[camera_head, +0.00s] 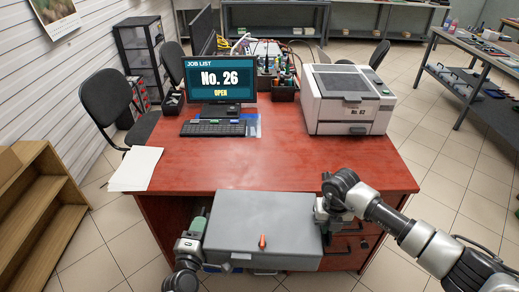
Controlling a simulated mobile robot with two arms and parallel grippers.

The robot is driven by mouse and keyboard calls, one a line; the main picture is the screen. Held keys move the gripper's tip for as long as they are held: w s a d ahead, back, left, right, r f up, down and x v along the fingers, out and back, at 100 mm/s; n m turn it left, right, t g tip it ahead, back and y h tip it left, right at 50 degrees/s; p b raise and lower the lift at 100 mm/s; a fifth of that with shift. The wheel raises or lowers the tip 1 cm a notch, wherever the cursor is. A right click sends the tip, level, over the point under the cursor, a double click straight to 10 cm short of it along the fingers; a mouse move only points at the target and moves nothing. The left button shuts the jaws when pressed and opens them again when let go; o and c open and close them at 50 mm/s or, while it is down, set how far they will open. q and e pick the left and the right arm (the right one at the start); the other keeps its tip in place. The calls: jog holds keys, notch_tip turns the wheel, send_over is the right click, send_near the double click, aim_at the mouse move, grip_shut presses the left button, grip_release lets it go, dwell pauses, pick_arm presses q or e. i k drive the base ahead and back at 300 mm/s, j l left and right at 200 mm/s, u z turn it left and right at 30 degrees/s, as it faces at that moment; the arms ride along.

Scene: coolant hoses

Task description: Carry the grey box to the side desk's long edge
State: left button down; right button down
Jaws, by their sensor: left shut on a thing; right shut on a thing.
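The grey box (262,222) is in front of the near long edge of a red-topped desk (250,170). Its lid is closed and an orange latch or knob shows on its front. My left gripper (204,238) is shut on the box's left side. My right gripper (321,212) is shut on its right side. The fingertips are partly hidden. The box hides part of the desk's front. I cannot tell from the picture which desk is the side desk.
On the red desk stand a monitor (220,82), a keyboard (213,128), papers (136,168) and a printer (346,98). A wooden shelf (40,205) is at the left, a black chair (106,98) behind it. A long table (478,50) stands at the right, with open tiled floor between.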

aim_at(255, 161)
jog(key=i, duration=1.15)
